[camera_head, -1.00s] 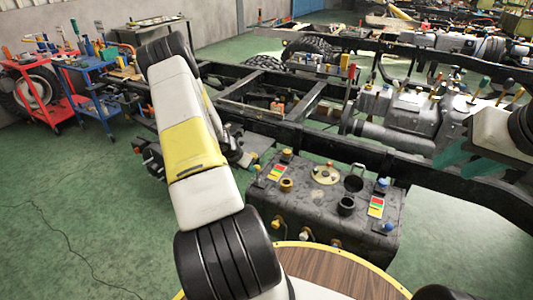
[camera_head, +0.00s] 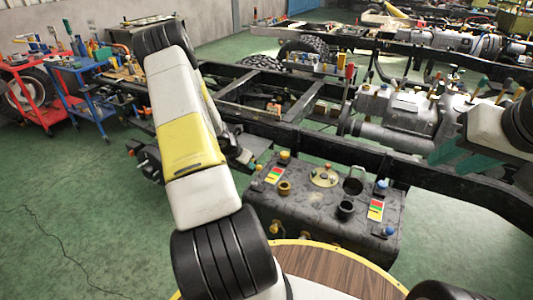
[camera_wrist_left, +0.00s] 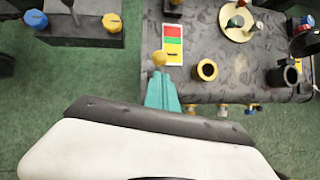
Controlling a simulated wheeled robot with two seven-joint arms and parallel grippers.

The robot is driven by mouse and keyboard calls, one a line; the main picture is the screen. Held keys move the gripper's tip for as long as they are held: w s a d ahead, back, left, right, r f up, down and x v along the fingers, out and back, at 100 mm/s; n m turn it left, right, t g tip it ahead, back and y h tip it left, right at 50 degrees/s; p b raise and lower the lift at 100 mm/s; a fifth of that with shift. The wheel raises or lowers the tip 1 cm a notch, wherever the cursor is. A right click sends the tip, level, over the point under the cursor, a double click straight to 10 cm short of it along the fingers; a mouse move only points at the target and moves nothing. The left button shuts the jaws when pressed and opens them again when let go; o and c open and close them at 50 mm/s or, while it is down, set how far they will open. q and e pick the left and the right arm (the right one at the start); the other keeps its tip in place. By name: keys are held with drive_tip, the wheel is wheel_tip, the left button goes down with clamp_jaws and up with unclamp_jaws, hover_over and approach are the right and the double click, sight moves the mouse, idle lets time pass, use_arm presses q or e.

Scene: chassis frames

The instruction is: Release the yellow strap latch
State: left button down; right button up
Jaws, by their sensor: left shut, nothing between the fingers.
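The grey tank box (camera_head: 325,215) sits beside the chassis frame, with several yellow fittings. A small round yellow knob (camera_wrist_left: 159,58) stands at its left edge beside a red, yellow and green label; it is also a small yellow spot in the head view (camera_head: 258,168). I cannot tell for sure that this is the strap latch. My left gripper (camera_wrist_left: 160,77) has its teal fingers together, empty, with the tips just below the knob in the left wrist view; contact is unclear. My right gripper (camera_head: 462,160) has teal fingers over the chassis rail.
The box top carries a brass ring (camera_head: 285,187), a black open neck (camera_head: 346,210) and blue caps. A round wooden table (camera_head: 325,272) is in front. Black chassis rails (camera_head: 330,148) run behind the box. Green floor is free at left.

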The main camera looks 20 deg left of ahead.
use_arm(q)
drive_tip(key=shift+r, duration=0.15)
wheel_tip(320, 180, up, 13)
drive_tip(key=s+a, duration=0.2)
drive_tip(key=shift+s+a, duration=0.15)
idle(0.4)
idle(0.4)
